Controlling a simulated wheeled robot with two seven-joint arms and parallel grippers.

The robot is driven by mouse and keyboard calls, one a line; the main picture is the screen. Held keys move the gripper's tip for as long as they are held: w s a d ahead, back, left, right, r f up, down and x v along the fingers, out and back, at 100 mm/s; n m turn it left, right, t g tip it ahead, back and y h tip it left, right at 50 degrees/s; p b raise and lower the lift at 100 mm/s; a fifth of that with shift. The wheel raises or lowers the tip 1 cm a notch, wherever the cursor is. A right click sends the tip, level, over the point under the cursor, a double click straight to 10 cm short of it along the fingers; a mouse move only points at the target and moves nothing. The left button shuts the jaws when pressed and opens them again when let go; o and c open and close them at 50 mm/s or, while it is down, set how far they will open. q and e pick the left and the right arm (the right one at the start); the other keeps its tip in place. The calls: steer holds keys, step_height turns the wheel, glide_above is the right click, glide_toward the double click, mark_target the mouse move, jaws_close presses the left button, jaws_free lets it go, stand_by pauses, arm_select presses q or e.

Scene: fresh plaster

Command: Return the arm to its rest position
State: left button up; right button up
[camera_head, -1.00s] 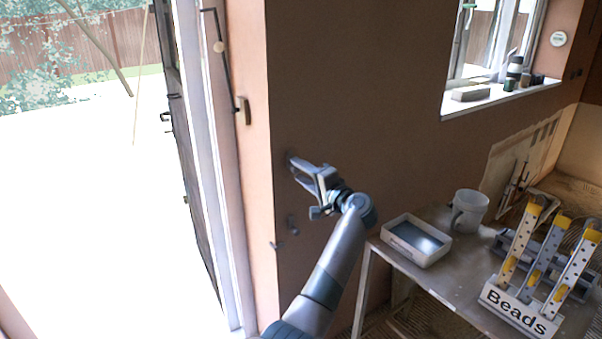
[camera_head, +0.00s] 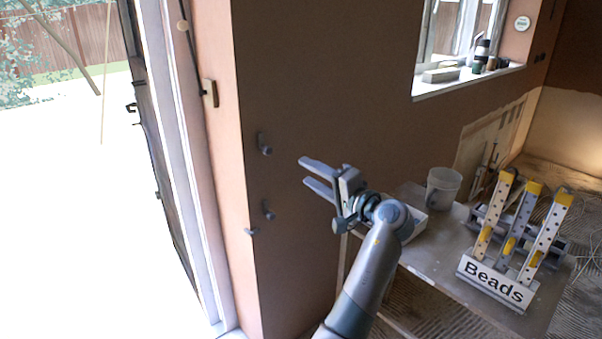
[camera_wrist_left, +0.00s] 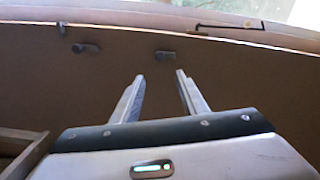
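My left arm (camera_head: 372,270) rises from the bottom of the head view, in front of the brown wall. Its gripper (camera_head: 303,171) points left, with two fingers spread apart and nothing between them. It is to the right of the upper dark wall hook (camera_head: 264,144) and apart from it. In the left wrist view the open fingers (camera_wrist_left: 160,77) point at the wall, with a clear gap between them. My right gripper is in neither view.
Two more hooks, one at mid-height (camera_head: 268,210) and one lower (camera_head: 251,231), are on the wall. An open doorway is at left.

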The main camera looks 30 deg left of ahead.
arm_select(q)
steer(key=shift+s+d, duration=0.2)
steer(key=shift+d, duration=0.3)
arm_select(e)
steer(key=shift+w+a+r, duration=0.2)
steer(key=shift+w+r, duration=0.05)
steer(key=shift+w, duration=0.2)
